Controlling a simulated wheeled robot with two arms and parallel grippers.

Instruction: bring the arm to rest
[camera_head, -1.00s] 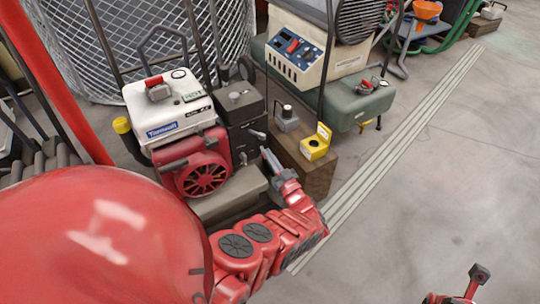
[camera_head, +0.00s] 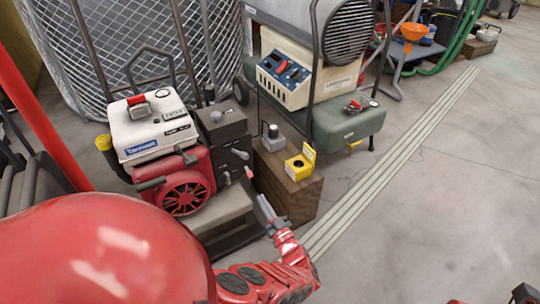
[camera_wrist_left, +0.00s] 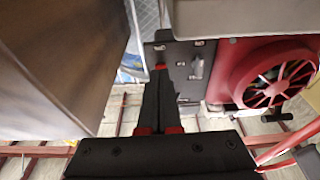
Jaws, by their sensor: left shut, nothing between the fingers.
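My left gripper (camera_head: 265,205) reaches in from the bottom of the head view on its red arm. Its slim grey fingers are together and hold nothing. They are in front of the wooden block (camera_head: 305,198) and right of the engine's grey base; I see no contact. In the left wrist view the dark fingers (camera_wrist_left: 160,72) are closed, between a large brown surface at left and the red engine housing (camera_wrist_left: 232,70) at right. Of my right arm only a dark end piece (camera_head: 523,293) shows at the bottom right corner; its fingers cannot be made out.
The red and white engine (camera_head: 185,195) stands beside a dark control box (camera_head: 222,122). A yellow box (camera_head: 300,163) and a small grey device (camera_head: 271,138) sit on the wooden block. A beige and green heater (camera_head: 290,85) stands behind. The floor at right is clear.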

